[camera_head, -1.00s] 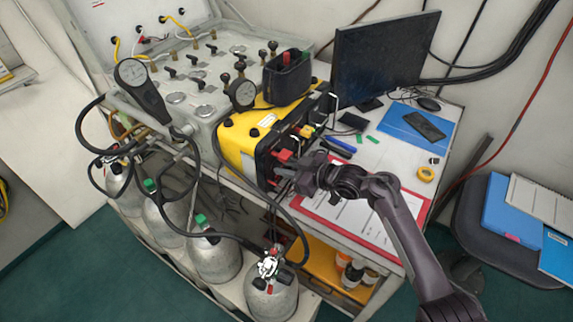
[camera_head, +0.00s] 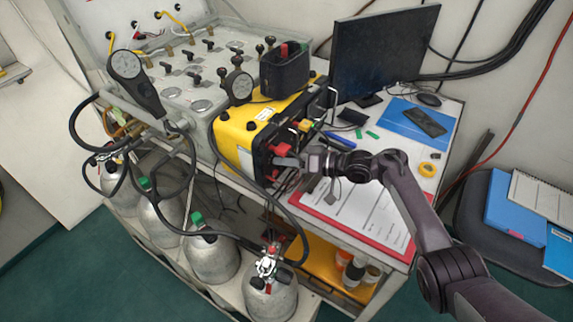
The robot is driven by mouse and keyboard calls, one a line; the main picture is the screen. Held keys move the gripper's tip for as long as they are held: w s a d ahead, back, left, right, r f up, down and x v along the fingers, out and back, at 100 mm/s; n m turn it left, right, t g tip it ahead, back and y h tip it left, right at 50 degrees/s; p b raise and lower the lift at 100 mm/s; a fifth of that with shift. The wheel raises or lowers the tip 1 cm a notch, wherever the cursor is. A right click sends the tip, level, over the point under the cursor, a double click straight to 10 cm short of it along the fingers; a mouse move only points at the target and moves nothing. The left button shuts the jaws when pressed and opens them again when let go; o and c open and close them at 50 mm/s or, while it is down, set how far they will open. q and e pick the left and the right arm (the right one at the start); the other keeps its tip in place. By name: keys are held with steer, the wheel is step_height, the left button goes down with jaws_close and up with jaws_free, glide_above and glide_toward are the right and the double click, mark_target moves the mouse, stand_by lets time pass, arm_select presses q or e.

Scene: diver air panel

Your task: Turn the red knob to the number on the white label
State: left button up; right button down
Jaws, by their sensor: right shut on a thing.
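The yellow box (camera_head: 232,140) stands at the table's left edge, with its black front panel facing right. The red knob (camera_head: 281,150) is on that panel. My right gripper (camera_head: 287,158) comes in from the right and is shut on the red knob, its fingers partly hiding it. A small white label (camera_head: 264,115) shows on the yellow top of the box. Its writing and the knob's numbers are too small to read. My left gripper is not in view.
A red-edged clipboard (camera_head: 352,215) with paper lies below my right arm. A monitor (camera_head: 384,52) stands behind. Hoses and grey cylinders (camera_head: 211,262) are at the lower left. A black case (camera_head: 285,70) sits on the box. A yellow tape roll (camera_head: 429,169) lies at the right.

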steer(key=shift+f+m+b, duration=0.1)
steer(key=shift+m+b, duration=0.25)
steer(key=shift+m, duration=0.15)
steer(key=shift+y, duration=0.4)
steer(key=c, duration=1.5)
jaws_free()
steer(key=b+v, duration=0.1)
steer(key=v, duration=0.6)
steer(key=shift+d, duration=0.4)
